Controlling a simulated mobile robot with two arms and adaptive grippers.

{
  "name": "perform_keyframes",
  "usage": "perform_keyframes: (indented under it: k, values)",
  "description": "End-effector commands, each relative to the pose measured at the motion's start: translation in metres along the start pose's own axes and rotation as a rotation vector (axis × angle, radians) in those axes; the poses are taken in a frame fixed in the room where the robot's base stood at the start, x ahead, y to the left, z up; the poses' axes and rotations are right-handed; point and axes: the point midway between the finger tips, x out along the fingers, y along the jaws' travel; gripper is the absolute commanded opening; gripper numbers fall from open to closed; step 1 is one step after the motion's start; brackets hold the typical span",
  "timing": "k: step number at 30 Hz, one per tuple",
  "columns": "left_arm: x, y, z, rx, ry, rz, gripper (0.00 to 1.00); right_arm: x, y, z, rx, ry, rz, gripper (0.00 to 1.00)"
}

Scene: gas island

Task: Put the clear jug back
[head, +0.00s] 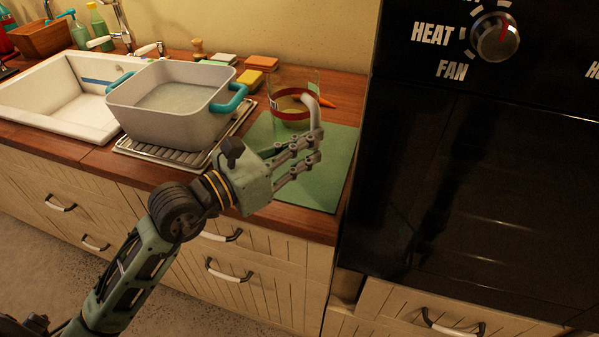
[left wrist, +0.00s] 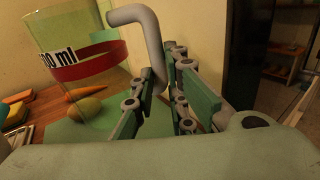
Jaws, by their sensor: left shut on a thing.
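The clear jug (head: 291,112) has a red band and a light grey handle. It is at the back of the green mat (head: 330,165) on the wooden counter. In the left wrist view the jug (left wrist: 75,60) shows "ml" lettering, and its handle (left wrist: 150,40) runs down between my fingers. My left gripper (head: 315,140) is shut on the jug's handle; it also shows in the left wrist view (left wrist: 160,105). I cannot tell whether the jug's base touches the mat. My right gripper is not in view.
A grey pot (head: 165,120) with teal handles stands on a wire rack (head: 180,155) left of the mat. The white sink (head: 50,110) is further left. Sponges (head: 262,63) and a carrot (head: 325,101) lie near the jug. A black oven (head: 450,190) rises at the right.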

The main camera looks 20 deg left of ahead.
Motion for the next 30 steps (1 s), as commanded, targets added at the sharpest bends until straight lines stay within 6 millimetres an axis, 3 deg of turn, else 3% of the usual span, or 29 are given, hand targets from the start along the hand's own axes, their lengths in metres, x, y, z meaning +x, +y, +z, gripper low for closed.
perform_keyframes:
  k: [3,15,23,24,30]
  values:
    - [0.0,-0.001,-0.023,0.0,0.002,0.0,0.0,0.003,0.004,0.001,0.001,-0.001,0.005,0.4]
    - [0.0,-0.003,-0.069,0.002,-0.001,0.0,0.0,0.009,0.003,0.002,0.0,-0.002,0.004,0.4]
    - [0.0,-0.003,-0.072,0.003,-0.004,0.001,0.0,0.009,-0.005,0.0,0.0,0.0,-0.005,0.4]
    - [0.0,-0.003,-0.073,0.001,-0.001,0.001,0.16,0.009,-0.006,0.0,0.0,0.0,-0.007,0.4]
    - [0.0,-0.003,-0.072,0.001,-0.001,0.001,0.32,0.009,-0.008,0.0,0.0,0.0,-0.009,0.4]
